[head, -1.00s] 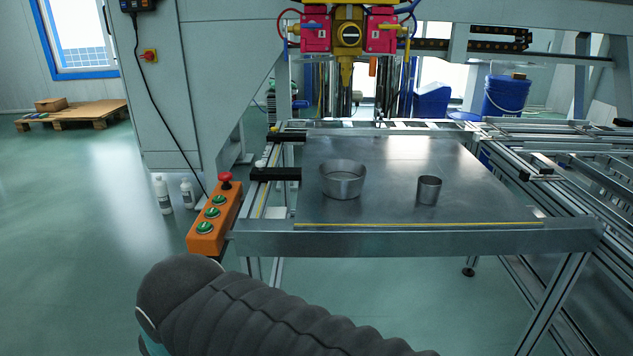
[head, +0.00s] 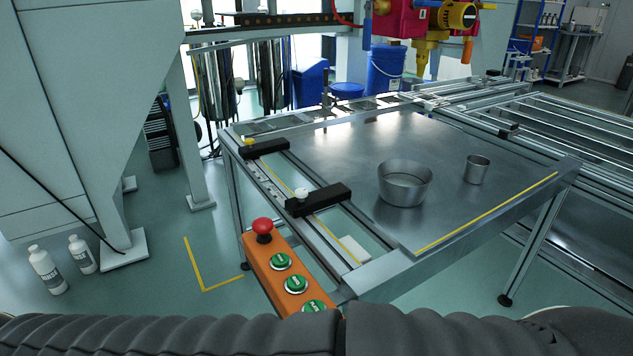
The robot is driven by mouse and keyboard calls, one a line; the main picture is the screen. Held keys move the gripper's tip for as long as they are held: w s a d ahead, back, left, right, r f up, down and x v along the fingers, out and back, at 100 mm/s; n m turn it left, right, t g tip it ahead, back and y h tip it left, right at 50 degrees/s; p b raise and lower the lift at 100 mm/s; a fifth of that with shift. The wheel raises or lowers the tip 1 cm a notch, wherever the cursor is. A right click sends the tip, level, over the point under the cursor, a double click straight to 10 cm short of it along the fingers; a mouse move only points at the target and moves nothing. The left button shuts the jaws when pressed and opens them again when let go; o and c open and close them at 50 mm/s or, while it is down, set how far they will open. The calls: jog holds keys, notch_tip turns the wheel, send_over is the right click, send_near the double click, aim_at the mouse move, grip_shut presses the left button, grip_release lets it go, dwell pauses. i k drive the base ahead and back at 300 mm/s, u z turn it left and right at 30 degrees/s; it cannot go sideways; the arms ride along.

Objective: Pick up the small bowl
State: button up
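Two round metal vessels stand upright on the grey metal panel (head: 340,165) in the head view. The larger one is a wide metal bowl (head: 404,190) with flared sides, near the panel's front edge. The smaller one is a cup-like small bowl (head: 476,170), to the right of it and apart from it. Both look open at the top. My dark ribbed arm crosses the bottom of the head view, in front of the fixture. My gripper is not in view.
An orange button box (head: 283,280) with a red stop knob (head: 262,229) is fixed at the fixture's front left corner. Black clamps (head: 318,200) line the left side. A yellow and red machine head (head: 425,25) hangs over the back. White bottles (head: 46,270) stand on the floor at left.

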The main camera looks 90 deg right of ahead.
aim_at(405, 183)
jog(key=i, duration=1.4)
jog(key=z, duration=3.9)
jog(key=i, duration=0.5)
jog(key=u, duration=0.15)
